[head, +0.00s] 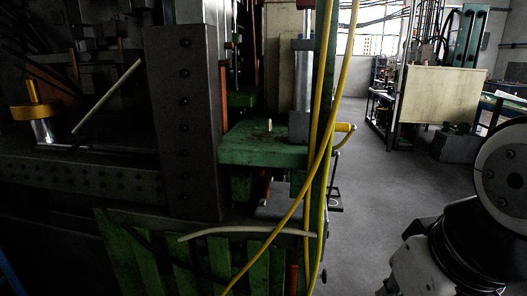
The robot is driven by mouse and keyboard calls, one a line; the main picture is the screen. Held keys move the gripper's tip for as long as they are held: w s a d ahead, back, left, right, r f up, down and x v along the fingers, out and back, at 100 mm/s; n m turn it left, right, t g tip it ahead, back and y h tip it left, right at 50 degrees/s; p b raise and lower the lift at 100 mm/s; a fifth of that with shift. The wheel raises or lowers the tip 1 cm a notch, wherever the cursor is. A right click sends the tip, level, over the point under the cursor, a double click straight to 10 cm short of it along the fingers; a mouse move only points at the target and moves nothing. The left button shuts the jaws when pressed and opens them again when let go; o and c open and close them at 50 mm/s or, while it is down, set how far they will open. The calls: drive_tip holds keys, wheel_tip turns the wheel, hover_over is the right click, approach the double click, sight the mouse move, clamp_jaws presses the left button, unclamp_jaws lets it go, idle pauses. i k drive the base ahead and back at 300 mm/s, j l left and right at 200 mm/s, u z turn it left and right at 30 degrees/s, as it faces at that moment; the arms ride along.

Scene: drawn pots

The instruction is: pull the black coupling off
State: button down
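I cannot pick out a black coupling in the head view; much of the machinery is very dark. A yellow hose (342,75) hangs down the front of a green machine and curves to the lower left. A yellow fitting (344,127) sticks out to the right at the edge of the machine. My gripper is not in view. Only links of my own arm show at the lower right, black, grey and white.
A dark riveted column (184,115) and a green ledge (262,147) stand ahead. A yellow-collared metal cylinder (40,130) is at the left. The grey floor (365,210) is open right of the machine. A beige panel (438,96) stands farther back.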

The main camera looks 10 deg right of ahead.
sight(334, 153)
drive_tip(key=i+l+z, duration=0.65)
drive_tip(key=i+l, duration=0.25)
drive_tip(key=i+l+z, duration=0.35)
drive_tip(key=i, duration=0.25)
drive_tip(key=j, duration=0.4)
drive_tip(key=k+j, duration=0.1)
drive_tip(key=j, duration=0.35)
